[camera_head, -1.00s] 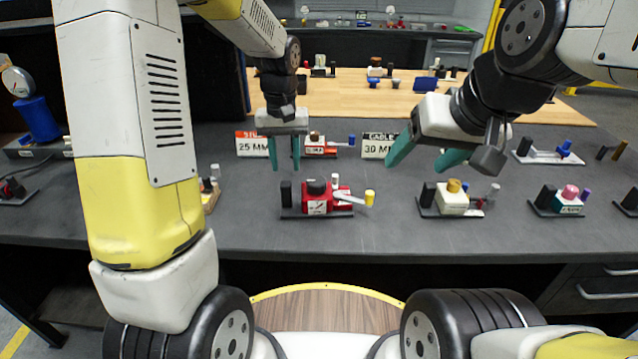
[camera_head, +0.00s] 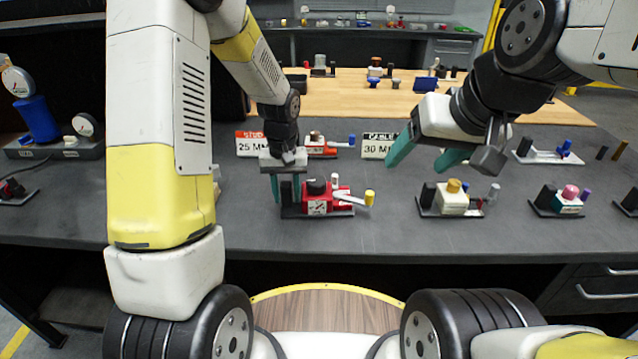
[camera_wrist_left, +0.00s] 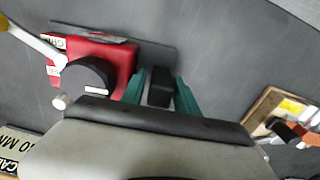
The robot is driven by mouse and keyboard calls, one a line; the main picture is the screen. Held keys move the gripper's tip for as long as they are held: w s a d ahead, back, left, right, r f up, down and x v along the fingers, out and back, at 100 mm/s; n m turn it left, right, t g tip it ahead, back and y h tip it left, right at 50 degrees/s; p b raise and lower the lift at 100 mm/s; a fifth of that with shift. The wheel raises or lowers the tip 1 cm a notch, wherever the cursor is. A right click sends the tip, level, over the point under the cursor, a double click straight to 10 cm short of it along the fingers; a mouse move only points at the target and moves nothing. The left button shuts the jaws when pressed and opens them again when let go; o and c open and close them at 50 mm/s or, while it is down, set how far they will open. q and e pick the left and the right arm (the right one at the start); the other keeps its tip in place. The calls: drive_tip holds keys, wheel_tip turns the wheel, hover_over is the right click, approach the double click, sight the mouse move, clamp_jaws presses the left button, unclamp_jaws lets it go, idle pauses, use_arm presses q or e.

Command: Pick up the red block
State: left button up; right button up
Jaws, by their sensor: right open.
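The red block (camera_head: 313,206), with a black knob on top and a white lever with a yellow tip, sits on a dark base plate near the middle of the bench. It also shows in the left wrist view (camera_wrist_left: 122,55). My left gripper (camera_head: 285,192) points down at the block's left end. In the left wrist view its teal fingers (camera_wrist_left: 160,92) are apart, one on each side of the black upright post (camera_wrist_left: 160,88) beside the red block. Contact with the post cannot be told. My right gripper (camera_head: 427,157) is open and empty, above the bench to the right.
A cream block (camera_head: 452,199) on a dark plate stands to the right, with a pink-knobbed unit (camera_head: 569,195) beyond it. Behind are another red unit (camera_head: 318,148) and the signs "25 MM" (camera_head: 254,148) and "30 MM" (camera_head: 378,149). The bench front (camera_head: 400,237) is clear.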

use_arm(q)
clamp_jaws()
drive_tip(key=shift+r, duration=0.1)
idle(1.2)
